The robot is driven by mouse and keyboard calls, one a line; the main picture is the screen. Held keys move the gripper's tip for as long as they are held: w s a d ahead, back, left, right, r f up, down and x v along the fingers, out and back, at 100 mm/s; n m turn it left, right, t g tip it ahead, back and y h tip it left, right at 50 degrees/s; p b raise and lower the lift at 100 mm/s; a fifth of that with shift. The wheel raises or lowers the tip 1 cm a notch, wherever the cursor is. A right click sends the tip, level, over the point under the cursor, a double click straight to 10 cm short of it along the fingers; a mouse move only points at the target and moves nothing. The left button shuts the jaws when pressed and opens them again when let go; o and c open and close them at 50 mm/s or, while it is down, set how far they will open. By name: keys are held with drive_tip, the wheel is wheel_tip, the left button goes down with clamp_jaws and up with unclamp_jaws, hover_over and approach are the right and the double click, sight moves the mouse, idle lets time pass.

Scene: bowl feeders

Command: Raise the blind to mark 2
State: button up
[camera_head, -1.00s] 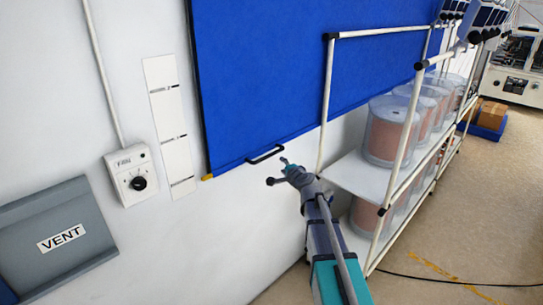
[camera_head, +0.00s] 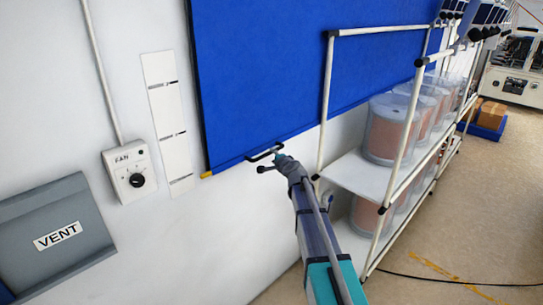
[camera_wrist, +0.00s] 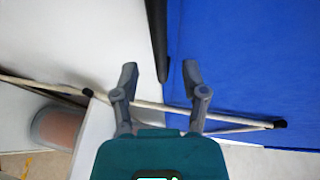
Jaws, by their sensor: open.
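The blue blind (camera_head: 310,70) hangs on the wall, and fills the right of the wrist view (camera_wrist: 245,60). Its black handle (camera_head: 264,153) is on the lower edge. A yellow pointer (camera_head: 206,175) at the lower left corner is about level with the lowest line of the white mark strip (camera_head: 168,112). The strip's figures are too small to read surely. My gripper (camera_head: 271,160) is at the handle, overlapping its right part. In the wrist view my gripper (camera_wrist: 160,75) is open, with the dark handle bar (camera_wrist: 157,35) reaching between its fingertips. I cannot tell whether they touch.
A pipe-framed rack (camera_head: 345,168) with clear-walled drums (camera_head: 388,130) stands close to the right of my arm. A fan control box (camera_head: 129,172) and a grey VENT panel (camera_head: 60,230) are on the wall at left.

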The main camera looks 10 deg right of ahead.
sight(271, 153)
drive_tip(key=shift+b+x, duration=0.35)
drive_tip(key=shift+x, duration=2.1)
drive_tip(key=shift+c, duration=0.3)
clamp_jaws()
drive_tip(key=shift+d, duration=0.1)
drive_tip(key=shift+r, duration=0.2)
